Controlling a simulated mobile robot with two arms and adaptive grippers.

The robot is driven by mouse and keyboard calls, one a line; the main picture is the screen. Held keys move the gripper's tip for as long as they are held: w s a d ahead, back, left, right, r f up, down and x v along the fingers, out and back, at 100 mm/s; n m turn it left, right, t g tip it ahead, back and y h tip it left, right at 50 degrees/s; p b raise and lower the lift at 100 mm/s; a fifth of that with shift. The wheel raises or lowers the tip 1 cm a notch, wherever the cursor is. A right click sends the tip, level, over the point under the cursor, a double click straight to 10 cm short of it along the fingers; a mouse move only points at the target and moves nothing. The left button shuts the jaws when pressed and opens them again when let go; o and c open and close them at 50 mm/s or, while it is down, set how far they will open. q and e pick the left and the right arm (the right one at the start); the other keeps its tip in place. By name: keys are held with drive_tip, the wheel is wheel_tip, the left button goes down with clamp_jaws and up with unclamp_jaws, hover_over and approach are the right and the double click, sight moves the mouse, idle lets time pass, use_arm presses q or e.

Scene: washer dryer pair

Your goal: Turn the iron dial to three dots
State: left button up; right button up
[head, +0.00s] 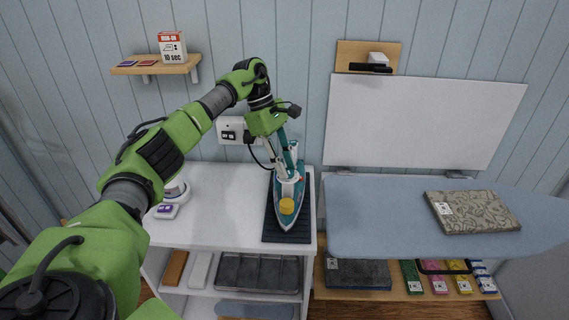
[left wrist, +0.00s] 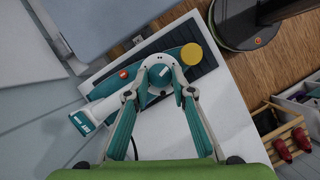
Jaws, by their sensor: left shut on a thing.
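The teal and white iron (head: 288,208) lies on a dark ribbed mat (head: 301,232) at the right end of the white counter. It has a yellow round cap near its tip and an orange mark on its body. In the left wrist view the iron (left wrist: 108,88) lies across the picture. My left gripper (head: 289,172) reaches down onto it from above. In the left wrist view its fingers (left wrist: 160,80) are closed around the white dial (left wrist: 160,75) on the iron's top. The dial's dots are too small to read. My right gripper does not show.
The ironing board (head: 375,215) stands to the right with a folded patterned cloth (head: 472,211) on it. A white bottle base stands at the counter's left. A wall socket (head: 231,131) with a cord is behind the iron. Shelves with trays are below.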

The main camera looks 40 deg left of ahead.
use_arm(q)
drive_tip(key=shift+w+r+m+g, duration=0.15)
drive_tip(key=shift+m+g, duration=0.55)
drive_tip(key=shift+m, duration=0.9)
drive_tip(key=o, duration=1.1)
drive_tip(key=shift+o, duration=0.2)
wheel_tip(320, 180, up, 10)
